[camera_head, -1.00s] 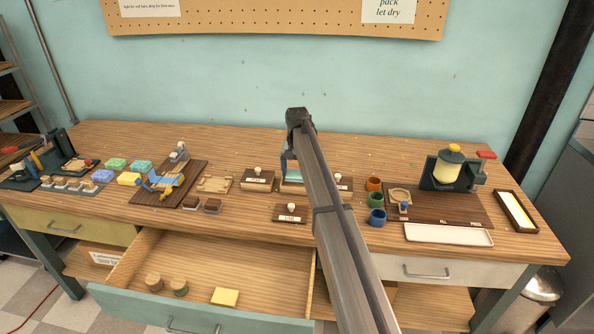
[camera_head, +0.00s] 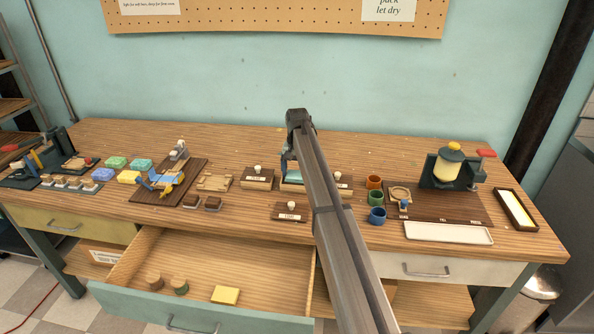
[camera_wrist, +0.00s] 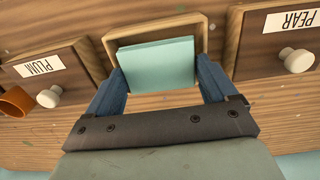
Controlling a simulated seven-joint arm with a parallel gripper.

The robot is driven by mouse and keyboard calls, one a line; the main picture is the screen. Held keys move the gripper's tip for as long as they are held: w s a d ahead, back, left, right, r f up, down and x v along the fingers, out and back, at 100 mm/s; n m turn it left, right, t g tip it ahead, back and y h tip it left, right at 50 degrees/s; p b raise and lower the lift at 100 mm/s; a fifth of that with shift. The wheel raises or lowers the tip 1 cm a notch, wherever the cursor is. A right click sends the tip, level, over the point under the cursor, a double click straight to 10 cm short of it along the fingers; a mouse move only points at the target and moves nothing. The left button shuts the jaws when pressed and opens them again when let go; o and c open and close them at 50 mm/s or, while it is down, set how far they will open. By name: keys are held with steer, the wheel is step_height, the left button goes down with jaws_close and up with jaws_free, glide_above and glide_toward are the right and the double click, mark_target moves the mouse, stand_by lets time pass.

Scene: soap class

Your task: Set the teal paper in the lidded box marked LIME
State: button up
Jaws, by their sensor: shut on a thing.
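A teal paper stack (camera_wrist: 157,65) sits in a shallow wooden tray (camera_wrist: 115,40) between two lidded boxes. The blue fingers of my gripper (camera_wrist: 158,78) are shut on the stack's two sides. In the head view the teal paper (camera_head: 292,177) shows beside my arm, which partly hides my gripper. The wrist view, turned about, shows a box marked PLUM (camera_wrist: 60,70) and a box marked PEAR (camera_wrist: 280,45), each with a white knob. A third lidded box (camera_head: 291,213) with a white knob stands nearer the front edge; its label is too small to read.
An open drawer (camera_head: 130,300) juts out below the front edge, holding a yellow pad (camera_head: 225,295) and two round pieces. Orange, green and blue cups (camera_head: 376,216) stand right of my arm. A press (camera_head: 452,168) is farther right; a tape dispenser (camera_head: 177,155) is left.

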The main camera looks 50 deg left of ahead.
stand_by(0.3)
steer(key=o, duration=0.8)
steer(key=shift+r, duration=0.1)
steer(key=shift+r, duration=2.85)
